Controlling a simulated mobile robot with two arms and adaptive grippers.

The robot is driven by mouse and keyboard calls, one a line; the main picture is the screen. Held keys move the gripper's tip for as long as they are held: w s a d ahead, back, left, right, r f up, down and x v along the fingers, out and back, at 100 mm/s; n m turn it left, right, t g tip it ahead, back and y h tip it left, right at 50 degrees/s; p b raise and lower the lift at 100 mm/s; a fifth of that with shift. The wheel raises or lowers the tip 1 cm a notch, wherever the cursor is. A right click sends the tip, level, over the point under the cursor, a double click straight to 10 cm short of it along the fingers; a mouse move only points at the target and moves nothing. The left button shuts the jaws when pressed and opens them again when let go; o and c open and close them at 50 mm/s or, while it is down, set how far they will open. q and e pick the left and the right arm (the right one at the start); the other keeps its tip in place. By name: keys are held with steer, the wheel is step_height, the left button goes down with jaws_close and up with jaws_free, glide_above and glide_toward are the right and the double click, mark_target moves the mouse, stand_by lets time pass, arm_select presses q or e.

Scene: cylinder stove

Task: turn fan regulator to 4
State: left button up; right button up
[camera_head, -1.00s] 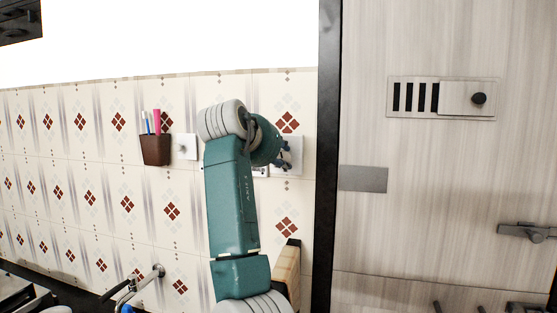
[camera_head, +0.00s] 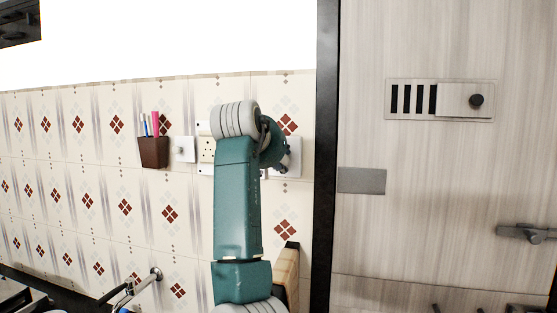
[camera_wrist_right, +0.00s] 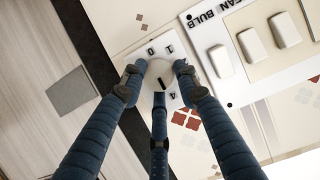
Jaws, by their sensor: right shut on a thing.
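The fan regulator is a round white knob (camera_wrist_right: 158,70) on a white plate (camera_wrist_right: 171,44) marked with digits; 0, 1 and 4 can be read in the right wrist view. My right gripper (camera_wrist_right: 158,76) is shut on the knob, with two fingers at its sides and the third below it. A short black mark shows at the knob's lower side, near the 4; whether it is the pointer or part of the finger, I cannot tell. In the head view my right gripper (camera_head: 283,155) is at the regulator's white plate (camera_head: 293,165), largely hidden behind my arm. My left gripper is not in view.
A white switch panel (camera_wrist_right: 232,90) lettered "BULB" with several switches stands beside the regulator. A brown pen holder (camera_head: 153,152) and a small white wall plate (camera_head: 182,150) are left of my arm. A dark door frame (camera_head: 326,160) stands close to its right.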

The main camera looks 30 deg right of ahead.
steer(key=o, duration=1.1)
steer(key=shift+f, duration=0.3)
steer(key=shift+o, duration=0.3)
steer(key=shift+r, duration=0.15)
steer(key=shift+s, duration=0.1)
steer(key=v, duration=1.2)
